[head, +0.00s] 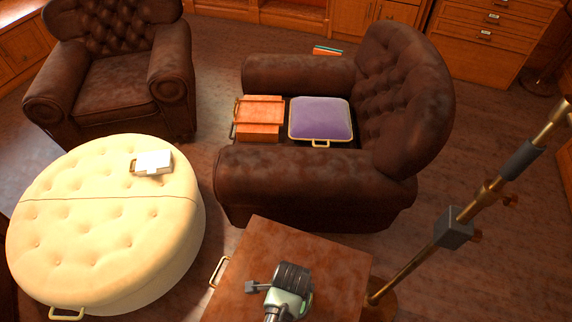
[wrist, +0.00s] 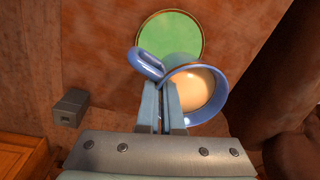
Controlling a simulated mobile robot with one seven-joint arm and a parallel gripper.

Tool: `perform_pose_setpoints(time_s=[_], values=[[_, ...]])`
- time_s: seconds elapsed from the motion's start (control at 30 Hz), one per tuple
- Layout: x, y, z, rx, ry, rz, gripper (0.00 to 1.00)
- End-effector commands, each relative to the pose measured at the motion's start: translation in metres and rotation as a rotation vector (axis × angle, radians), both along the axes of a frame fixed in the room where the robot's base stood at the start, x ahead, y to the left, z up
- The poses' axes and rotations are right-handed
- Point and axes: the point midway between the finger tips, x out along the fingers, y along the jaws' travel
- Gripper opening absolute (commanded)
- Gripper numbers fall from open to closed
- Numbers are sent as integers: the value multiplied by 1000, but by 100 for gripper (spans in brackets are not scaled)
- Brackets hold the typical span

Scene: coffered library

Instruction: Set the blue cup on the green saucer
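The blue cup (wrist: 220,97) shows in the wrist view, its pale inside facing the camera and its looped handle (wrist: 143,60) at upper left. My gripper (wrist: 162,88) has its two fingers close together on the cup at the handle side, with a narrow gap between them. The green saucer (wrist: 170,33) lies flat on the wooden table top, beyond the cup in the picture; the cup covers its lower edge. In the head view my gripper (head: 291,275) is over the brown table (head: 330,262); the cup and saucer are hidden there.
A small grey block (wrist: 70,107) stands on the table, left of my gripper; it also shows in the head view (head: 252,286). A brass lamp stand (head: 440,245) rises right of the table. A leather armchair (head: 290,180) and cream ottoman (head: 100,215) stand beyond.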

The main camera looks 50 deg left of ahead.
Motion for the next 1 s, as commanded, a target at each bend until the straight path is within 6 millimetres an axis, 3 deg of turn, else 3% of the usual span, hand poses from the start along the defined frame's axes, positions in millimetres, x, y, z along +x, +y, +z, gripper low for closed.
perform_pose_setpoints(time_s=[0.2, 0.47, 1.0], values=[[-7, 12, -9, 6, -3, -54, 0], [-8, 12, -19, 8, -4, -60, 0], [-7, 12, -68, 9, -4, -59, 0]])
